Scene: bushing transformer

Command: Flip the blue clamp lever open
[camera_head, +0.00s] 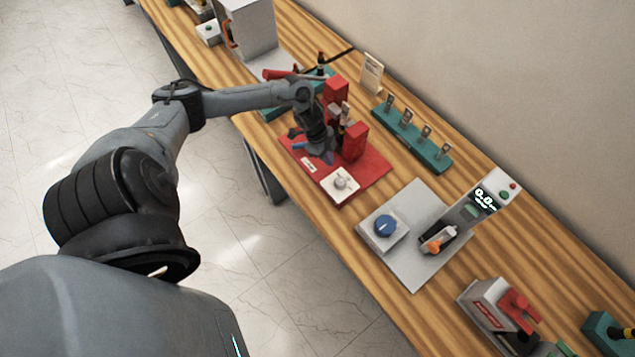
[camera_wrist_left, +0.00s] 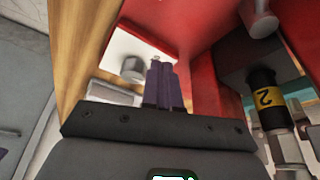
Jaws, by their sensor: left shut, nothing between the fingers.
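The red fixture (camera_head: 372,178) stands on the wooden bench and carries upright red blocks. A small blue piece (camera_head: 295,132), which looks like the clamp lever, shows just left of my left gripper, partly hidden by it. I cannot tell whether the lever is up or down. My left gripper (camera_head: 328,158) points down over the red base, behind the white knob block (camera_head: 340,186). In the left wrist view its fingers (camera_wrist_left: 163,84) are together and hold nothing. No blue lever shows clearly there. My right gripper is not in view.
A teal rack (camera_head: 412,138) with several upright pieces stands behind the fixture. A grey plate (camera_head: 415,270) with a blue knob (camera_head: 385,226) lies to the right. In the wrist view, a black cylinder with a yellow band (camera_wrist_left: 267,98) is right of the fingers.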

